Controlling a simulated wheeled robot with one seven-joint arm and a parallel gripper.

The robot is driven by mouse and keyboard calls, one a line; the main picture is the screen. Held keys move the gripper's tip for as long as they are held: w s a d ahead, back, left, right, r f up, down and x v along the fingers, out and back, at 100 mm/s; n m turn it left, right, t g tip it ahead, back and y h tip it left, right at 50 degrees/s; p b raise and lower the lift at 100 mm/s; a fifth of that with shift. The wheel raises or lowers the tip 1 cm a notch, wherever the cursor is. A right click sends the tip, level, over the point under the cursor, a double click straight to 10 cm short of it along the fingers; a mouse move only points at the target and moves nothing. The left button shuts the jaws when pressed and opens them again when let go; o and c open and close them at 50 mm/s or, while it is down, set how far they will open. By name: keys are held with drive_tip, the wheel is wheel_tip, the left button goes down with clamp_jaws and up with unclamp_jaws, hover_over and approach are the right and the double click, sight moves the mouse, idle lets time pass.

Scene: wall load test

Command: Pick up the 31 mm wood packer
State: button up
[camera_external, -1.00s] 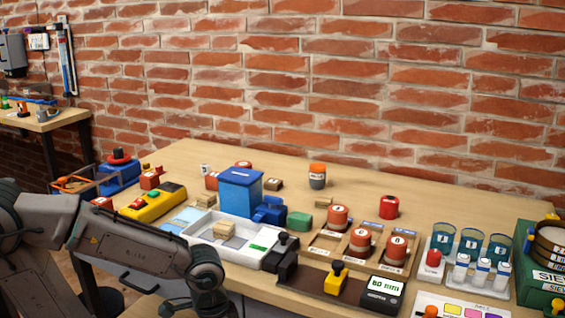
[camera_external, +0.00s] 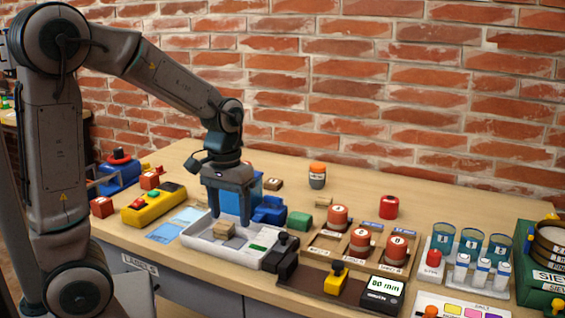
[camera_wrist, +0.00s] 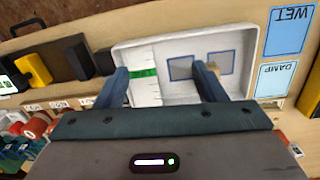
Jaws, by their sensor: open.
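A small wood block (camera_external: 224,230) lies in the white tray (camera_external: 197,243). Its size cannot be read, so I cannot tell if it is the 31 mm packer. My gripper (camera_external: 229,217) points down over the tray, open, with nothing seen between its fingers. The wrist view shows my open fingers (camera_wrist: 161,72) over the tray (camera_wrist: 180,38). A wood block (camera_wrist: 222,62) shows there beside the right finger, partly hidden by it.
A blue box (camera_external: 255,192) stands close behind my gripper. A black clamp-like block (camera_external: 282,258) is at the tray's right end. Blue WET and DAMP cards (camera_wrist: 287,32) lie beside the tray. Red-topped weights (camera_external: 360,242) stand farther right. The back bench is mostly clear.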

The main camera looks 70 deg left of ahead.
drive_tip(key=a+r+n+p, duration=0.2)
drive_tip(key=a+r+p, duration=0.3)
drive_tip(key=a, duration=0.3)
hover_over(223, 225)
drive_tip(key=shift+y, duration=0.3)
drive_tip(key=f, duration=0.8)
drive_tip(key=shift+s+d+f+b, duration=0.1)
drive_tip(key=shift+s+d+b, duration=0.1)
drive_tip(key=shift+s+b, duration=0.15)
drive_tip(key=shift+w+a+f, duration=0.1)
drive_tip(key=shift+w+f, duration=0.05)
drive_tip(key=shift+f, duration=1.2)
drive_tip(key=shift+w+a+f, duration=0.1)
drive_tip(key=shift+w+f, duration=0.05)
drive_tip(key=shift+f, duration=1.15)
drive_tip(key=c, duration=1)
